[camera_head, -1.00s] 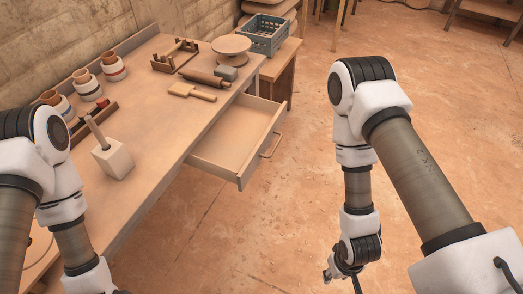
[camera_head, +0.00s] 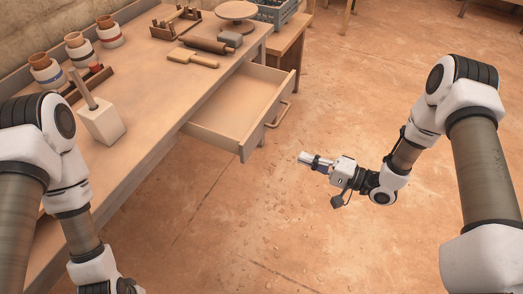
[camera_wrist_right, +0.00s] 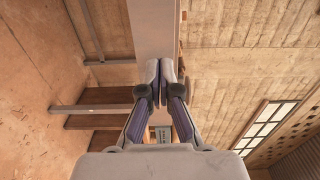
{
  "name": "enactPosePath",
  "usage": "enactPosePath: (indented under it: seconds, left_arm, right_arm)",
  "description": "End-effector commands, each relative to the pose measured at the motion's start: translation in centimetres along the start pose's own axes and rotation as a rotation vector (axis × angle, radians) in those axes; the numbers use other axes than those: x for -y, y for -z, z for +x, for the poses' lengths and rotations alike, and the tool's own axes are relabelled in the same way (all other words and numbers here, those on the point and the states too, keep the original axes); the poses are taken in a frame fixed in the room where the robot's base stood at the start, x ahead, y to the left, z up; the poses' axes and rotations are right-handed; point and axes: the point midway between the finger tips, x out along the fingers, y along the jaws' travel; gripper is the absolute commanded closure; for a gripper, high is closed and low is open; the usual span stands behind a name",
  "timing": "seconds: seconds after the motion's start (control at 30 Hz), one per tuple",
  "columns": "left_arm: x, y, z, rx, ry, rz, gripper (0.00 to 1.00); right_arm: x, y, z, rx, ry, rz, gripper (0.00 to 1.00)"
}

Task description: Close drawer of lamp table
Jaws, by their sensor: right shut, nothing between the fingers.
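The lamp table is a long wooden table (camera_head: 160,115) along the wall in the head view. Its drawer (camera_head: 232,108) is pulled out from the table's right side, is empty and has a bar handle (camera_head: 280,114) on its front. My right gripper (camera_head: 303,157) is shut and empty. It points left, in the open to the right of the drawer's near front corner and apart from it. The right wrist view shows the closed fingers (camera_wrist_right: 160,75) side by side. My left arm is over the table's near end, with its gripper out of view.
On the table stand several striped jars (camera_head: 78,50), a pale block with a handle (camera_head: 100,121), a rolling pin (camera_head: 207,45) and a round turntable (camera_head: 237,12). A blue crate (camera_head: 275,12) sits on a side stand behind. The floor around the drawer front is clear.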

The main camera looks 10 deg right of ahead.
Motion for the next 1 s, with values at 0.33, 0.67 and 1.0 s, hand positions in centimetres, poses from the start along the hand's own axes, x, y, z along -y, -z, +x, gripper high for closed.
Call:
enactPosePath:
  seconds: [0.33, 0.67, 1.0]
  left_arm:
    - [0.0, 0.0, 0.1, 0.000, 0.000, 0.000, 0.53]
    - [0.0, 0.0, 0.2, 0.000, 0.000, 0.000, 0.53]
    - [0.0, 0.0, 0.2, 0.000, 0.000, 0.000, 0.53]
  right_arm:
    - [0.1, -0.3, 6.3, 0.008, -0.003, -0.003, 1.00]
    - [0.2, -0.2, 12.6, 0.004, -0.003, -0.002, 1.00]
    - [0.2, -0.2, 13.8, 0.001, -0.003, 0.001, 1.00]
